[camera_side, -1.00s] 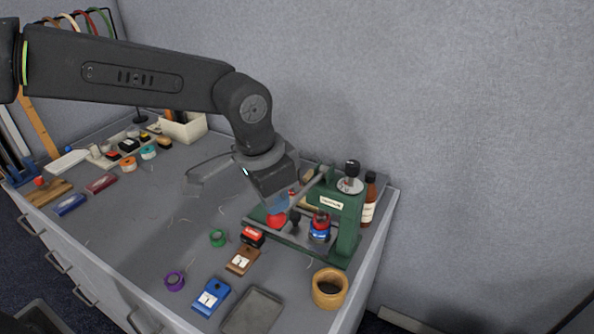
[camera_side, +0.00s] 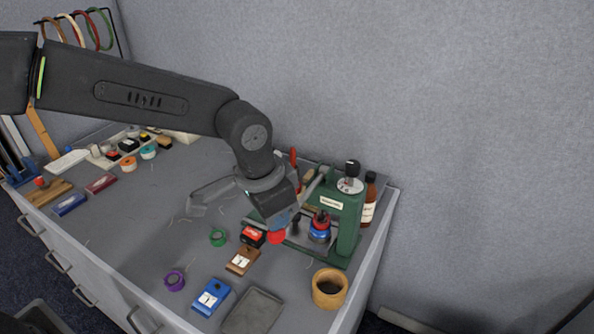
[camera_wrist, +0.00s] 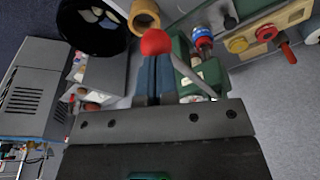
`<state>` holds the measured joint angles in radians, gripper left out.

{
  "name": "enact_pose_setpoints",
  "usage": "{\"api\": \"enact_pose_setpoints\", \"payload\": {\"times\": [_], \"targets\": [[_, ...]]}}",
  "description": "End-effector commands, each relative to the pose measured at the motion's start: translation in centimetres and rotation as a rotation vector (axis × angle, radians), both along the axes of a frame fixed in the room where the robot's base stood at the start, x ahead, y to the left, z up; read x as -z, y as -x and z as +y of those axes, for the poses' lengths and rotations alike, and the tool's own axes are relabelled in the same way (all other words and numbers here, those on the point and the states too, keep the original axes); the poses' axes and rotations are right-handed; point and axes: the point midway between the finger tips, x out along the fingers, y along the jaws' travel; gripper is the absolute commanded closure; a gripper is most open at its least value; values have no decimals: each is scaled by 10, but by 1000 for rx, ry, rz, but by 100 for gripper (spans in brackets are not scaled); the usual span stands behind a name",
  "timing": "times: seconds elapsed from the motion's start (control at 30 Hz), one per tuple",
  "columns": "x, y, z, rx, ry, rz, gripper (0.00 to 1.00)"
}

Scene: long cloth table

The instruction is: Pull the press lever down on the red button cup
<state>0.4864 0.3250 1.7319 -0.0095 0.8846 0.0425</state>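The green press (camera_side: 349,222) stands at the right end of the table; it also shows in the wrist view (camera_wrist: 208,72). Its lever (camera_side: 312,187) slants down to the left and ends in a red ball knob (camera_side: 277,237). The knob also shows in the wrist view (camera_wrist: 155,42), at my fingertips. My gripper (camera_wrist: 156,60) has its two blue-grey fingers close together, with the knob beyond their tips and apparently touching them. The cup (camera_side: 319,228), red above and blue below, stands on the press base, right of my gripper. The contact between press and cup is unclear.
A wooden ring (camera_side: 330,289), a grey tray (camera_side: 252,310), a blue block (camera_side: 211,298) and a brown block (camera_side: 243,260) lie in front of the press. A red and black block (camera_side: 252,236) sits close left of the knob. A brown bottle (camera_side: 369,200) stands behind the press.

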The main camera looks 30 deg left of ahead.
Motion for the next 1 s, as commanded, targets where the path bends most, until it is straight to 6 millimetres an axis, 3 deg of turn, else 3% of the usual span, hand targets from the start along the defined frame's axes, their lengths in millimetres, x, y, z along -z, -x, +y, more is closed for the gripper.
{"api": "enact_pose_setpoints", "payload": {"times": [0.37,0.87,1.0], "targets": [[3,0,0,0,-1,0,100],[32,-3,0,0,-1,2,100],[32,-3,0,0,-1,0,100]]}}
